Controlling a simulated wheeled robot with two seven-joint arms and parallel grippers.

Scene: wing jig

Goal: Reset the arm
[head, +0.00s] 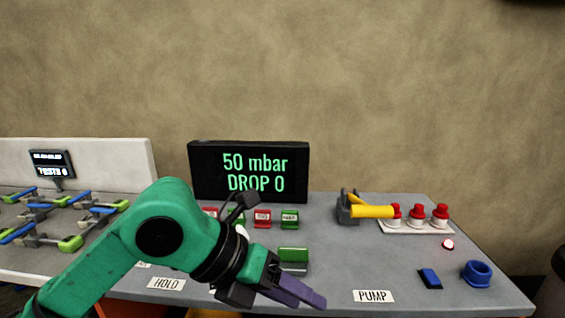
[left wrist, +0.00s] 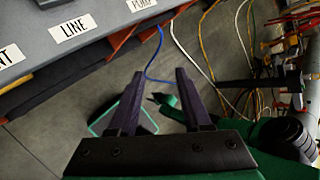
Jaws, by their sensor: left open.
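My left arm comes in from the left in the head view, green with a black wrist. My left gripper (head: 300,291) is over the front of the grey bench (head: 335,240), its purple fingers pointing right and slightly down. In the left wrist view the two fingers of the left gripper (left wrist: 157,82) stand apart with nothing between them. Below them is the floor, beyond the bench's front edge. My right gripper shows in neither view.
A black display (head: 248,171) reads "50 mbar DROP 0". A yellow-handled grey device (head: 370,210), red-topped white knobs (head: 418,220), a blue ring (head: 477,273) and a PUMP label (head: 374,296) are to the right. Cables (left wrist: 240,60) hang near the gripper.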

